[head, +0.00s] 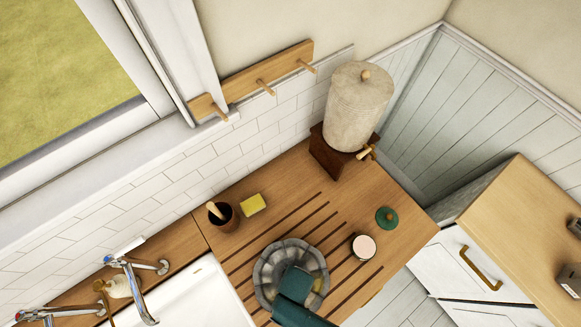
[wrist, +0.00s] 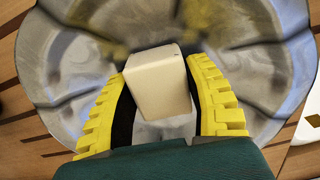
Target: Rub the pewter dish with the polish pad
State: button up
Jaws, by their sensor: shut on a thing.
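The pewter dish (head: 300,252) is a round grey dish with a lobed rim on the slatted wooden counter. It fills much of the wrist view (wrist: 275,75) and has dull yellowish-brown smudges. My teal gripper (head: 295,283) is over the dish, covering part of it. In the wrist view its yellow toothed fingers (wrist: 160,85) are shut on a cream block, which I take to be the polish pad (wrist: 157,85). The block is over the dish; I cannot tell whether it touches the surface. The pad does not show clearly in the head view.
A pale cup (head: 364,247) stands close right of the dish, with a green lid-like object (head: 387,217) beyond. A yellow sponge (head: 253,204) and a brown pot (head: 222,217) with a handle are behind. A large urn (head: 357,105) stands at the back; a sink (head: 195,295) is left.

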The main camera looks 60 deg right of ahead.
jog(key=shift+w, duration=0.2)
jog(key=shift+w+d+r, duration=0.1)
jog(key=shift+w+d, duration=0.3)
jog(key=shift+w, duration=0.3)
jog(key=shift+w+d, duration=0.4)
jog(key=shift+w, duration=0.3)
jog(key=shift+s, duration=0.2)
jog(key=s+p, duration=0.1)
jog(key=s+a+p, duration=0.1)
jog(key=shift+s+a, duration=0.3)
jog(key=shift+s, duration=0.1)
jog(key=shift+p, duration=0.6)
jog(key=shift+w+d+f+b, duration=0.15)
jog(key=shift+w+d+b, duration=0.15)
jog(key=shift+w, duration=0.3)
jog(key=shift+w+d+f+b, duration=0.1)
jog(key=shift+w+d+b, duration=0.2)
jog(key=shift+w, duration=0.25)
jog(key=shift+w+d+r+p, duration=0.3)
jog(key=shift+w+r+p, duration=0.1)
jog(key=shift+w, duration=0.15)
notch_tip(320, 180, up, 2)
jog(key=shift+s+r+p, duration=0.15)
jog(key=shift+r+p, duration=0.05)
jog(key=shift+p, duration=0.65)
notch_tip(320, 180, up, 4)
jog(key=p, duration=0.3)
jog(key=shift+p, duration=0.3)
jog(key=shift+r, duration=0.55)
